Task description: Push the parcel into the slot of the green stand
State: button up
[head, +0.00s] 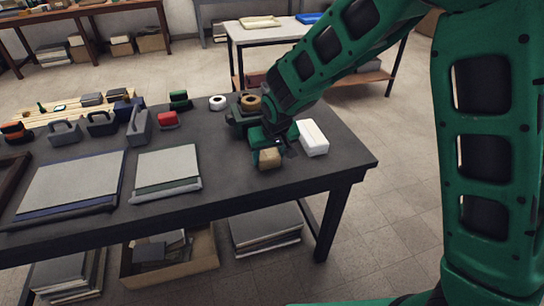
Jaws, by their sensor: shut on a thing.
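A small tan parcel (269,158) is at the front of my gripper (272,147), low over the right part of the dark table. My gripper is shut, and the parcel appears to be between its fingers. The fingertips are small and partly hidden by my wrist. A green piece (256,138) shows just left of the wrist, touching or very near the parcel. I cannot tell if it is the green stand or part of my gripper. No slot can be made out. Whether the parcel touches the table is unclear.
A white block (312,138) lies close right of my gripper. A tan roll (250,102) and a white roll (217,102) are behind. The front table surface (232,172) is clear.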

jog(key=shift+w+a, duration=0.25)
jog(key=shift+w, duration=0.65)
jog(key=shift+w+a, duration=0.2)
jog(key=shift+w, duration=0.65)
jog(key=o, duration=1.4)
jog(key=shift+c, duration=0.2)
jog(key=shift+r, duration=0.1)
